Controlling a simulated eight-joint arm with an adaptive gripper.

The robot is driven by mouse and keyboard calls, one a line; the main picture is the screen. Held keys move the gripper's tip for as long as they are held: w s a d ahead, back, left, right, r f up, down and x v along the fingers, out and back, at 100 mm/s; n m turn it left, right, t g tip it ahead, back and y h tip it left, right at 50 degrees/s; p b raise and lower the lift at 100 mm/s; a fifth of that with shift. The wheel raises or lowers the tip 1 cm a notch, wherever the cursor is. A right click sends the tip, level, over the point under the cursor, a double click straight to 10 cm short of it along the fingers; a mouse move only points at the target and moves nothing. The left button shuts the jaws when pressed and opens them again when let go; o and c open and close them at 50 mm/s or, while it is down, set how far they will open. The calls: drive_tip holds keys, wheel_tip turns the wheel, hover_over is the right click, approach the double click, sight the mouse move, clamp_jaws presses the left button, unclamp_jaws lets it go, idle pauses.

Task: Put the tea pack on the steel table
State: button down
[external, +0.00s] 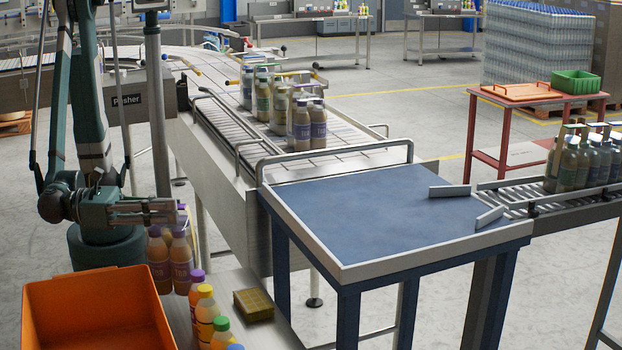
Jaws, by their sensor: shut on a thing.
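The tea pack (170,262) is a group of brown bottles with purple caps and purple labels, upright at the left. My gripper (180,212) is at the top of this pack, shut on it; its fingertips are small and partly hidden. A pale grey table (225,284), which looks like the steel table, lies at the lower left beside and under the pack. I cannot tell whether the bottles' bases touch it.
An orange bin (95,310), loose bottles (206,312) with coloured caps and a yellow-brown box (253,305) crowd the pale table. A blue-topped table (370,215) is clear. Packs (310,125) stand on the conveyor. A metal post (157,110) rises near my arm.

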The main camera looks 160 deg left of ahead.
sight(190, 229)
drive_tip(key=shift+f, duration=0.75)
drive_tip(key=shift+f+b, duration=0.7)
drive_tip(key=shift+f, duration=1.5)
drive_tip(key=c, duration=2.3)
unclamp_jaws()
drive_tip(key=shift+o, duration=0.2)
drive_tip(key=shift+s+d, duration=0.1)
drive_tip(key=p+v, duration=0.1)
drive_tip(key=v, duration=1)
drive_tip(key=shift+d, duration=0.4)
drive_tip(key=shift+s, duration=0.1)
